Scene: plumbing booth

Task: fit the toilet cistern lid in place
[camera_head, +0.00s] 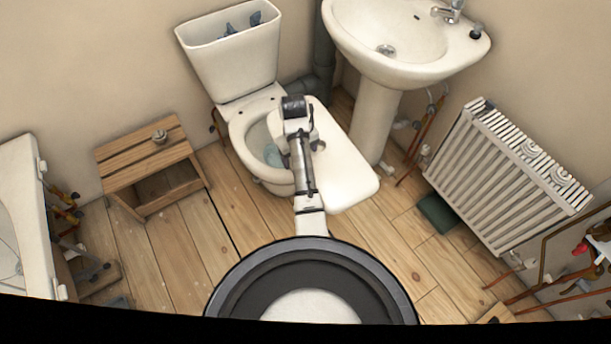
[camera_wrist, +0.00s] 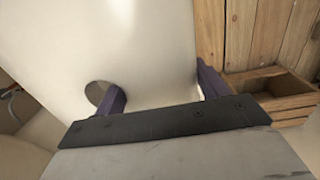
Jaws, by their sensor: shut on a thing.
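The white cistern lid (camera_head: 350,175) is a rounded slab, held over the front right of the toilet bowl (camera_head: 245,135). In the wrist view the lid (camera_wrist: 150,40) fills the middle and shows a round hole. My gripper (camera_wrist: 160,92) is shut on the lid, with one purple finger at the hole and the other at the lid's edge. In the head view my gripper (camera_head: 297,118) is over the bowl, and its fingertips are hidden. The cistern (camera_head: 235,65) stands against the wall behind the bowl, open at the top, with blue parts inside.
A slatted wooden stool (camera_head: 140,155) with a small metal part (camera_head: 159,136) on it stands left of the toilet. A pedestal basin (camera_head: 400,45) is close on the right. A radiator (camera_head: 500,175) stands further right. Wooden floor is clear at front left.

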